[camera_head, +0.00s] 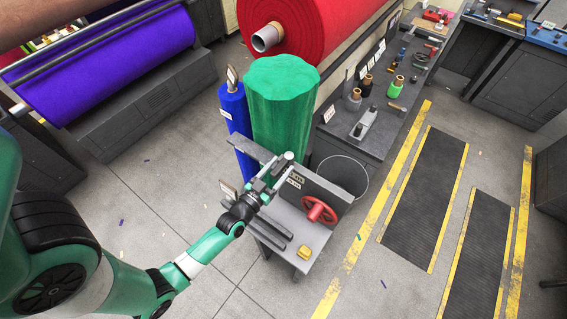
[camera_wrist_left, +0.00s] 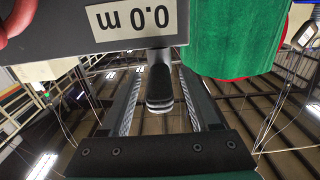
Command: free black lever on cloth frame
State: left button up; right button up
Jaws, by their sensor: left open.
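The cloth frame (camera_head: 322,190) is a small grey stand with a dark upright plate and a red handwheel (camera_head: 319,210). My left gripper (camera_head: 273,178) is at the left part of the frame's plate, its jaws open. In the left wrist view, a black lever (camera_wrist_left: 160,88) on a short grey stem hangs below the plate's "0.0 m" label (camera_wrist_left: 134,18). The lever lies between the two open fingers, with gaps visible on both sides. In the head view my gripper hides the lever. My right gripper is not in view.
A tall green felt roll (camera_head: 285,115) and a blue roll (camera_head: 236,120) stand right behind the frame. A grey bucket (camera_head: 343,172) is beside it. A bench (camera_head: 370,135) with spools is behind on the right. Open floor lies in front.

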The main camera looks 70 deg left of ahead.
pick_arm(q)
jog(key=shift+x, duration=1.1)
grip_shut()
dwell(0.6)
